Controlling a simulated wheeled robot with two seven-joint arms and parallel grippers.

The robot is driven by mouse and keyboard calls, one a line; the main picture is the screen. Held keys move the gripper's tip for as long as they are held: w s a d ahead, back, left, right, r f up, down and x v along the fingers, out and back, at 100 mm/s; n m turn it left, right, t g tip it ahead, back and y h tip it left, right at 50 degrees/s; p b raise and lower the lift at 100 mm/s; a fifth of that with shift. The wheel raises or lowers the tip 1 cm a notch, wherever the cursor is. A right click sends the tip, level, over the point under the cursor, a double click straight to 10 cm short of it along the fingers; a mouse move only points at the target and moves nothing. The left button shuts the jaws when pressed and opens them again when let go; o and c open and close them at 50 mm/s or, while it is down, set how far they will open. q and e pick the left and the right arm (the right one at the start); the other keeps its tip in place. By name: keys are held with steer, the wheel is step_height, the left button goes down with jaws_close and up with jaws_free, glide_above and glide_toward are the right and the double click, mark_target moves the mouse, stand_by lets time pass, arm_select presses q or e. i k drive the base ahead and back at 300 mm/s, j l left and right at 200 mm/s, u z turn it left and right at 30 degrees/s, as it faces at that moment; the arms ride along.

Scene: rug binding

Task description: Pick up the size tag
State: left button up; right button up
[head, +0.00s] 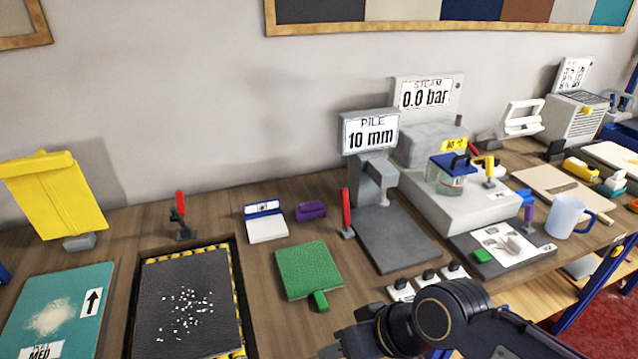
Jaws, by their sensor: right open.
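No item here is clearly readable as the size tag. A small white and blue card holder (264,221) with a dark mark stands on the workbench, left of a purple block (311,210). A white label reading "MED" (42,350) lies on the teal panel (75,295) at the lower left, partly cut off by the frame. My right gripper (338,346) is at the bottom middle, open, with its jaws pointing left. It is apart from these items, in front of the green pad. My left gripper is not in view.
A green pad (309,268) and a black tray (188,300) with white specks lie at the front. The pile gauge (372,165) and steam unit (450,200) stand behind my right arm. A blue mug (566,215) is at the right. Bare wood shows around the card holder.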

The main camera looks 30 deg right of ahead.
mark_target(453, 270)
steer(key=z, duration=1.4)
